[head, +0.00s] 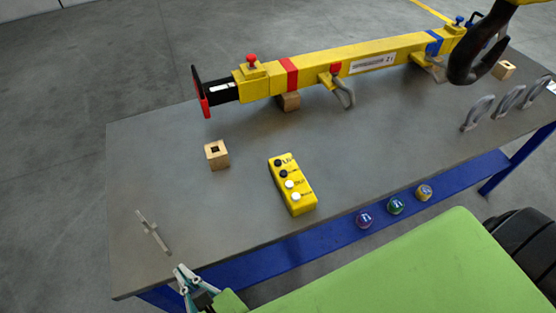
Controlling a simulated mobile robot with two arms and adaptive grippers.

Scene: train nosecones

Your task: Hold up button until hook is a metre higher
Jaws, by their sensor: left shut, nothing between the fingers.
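A yellow control box (304,203) lies on the grey workbench (345,150), with two black and two white buttons in a row along its top. The small labels beside the buttons are too blurred to read. A large black hook (466,72) hangs at the upper right, over the far end of a yellow lifting beam (395,50); its top is cut off by the picture edge. My left gripper (182,270) is at the bench's near left edge, shut and empty, well apart from the control box. My right gripper is not in view.
The beam rests on wooden blocks (289,102). Grey shackles (478,113) stand at right. Bench between gripper and box is clear.

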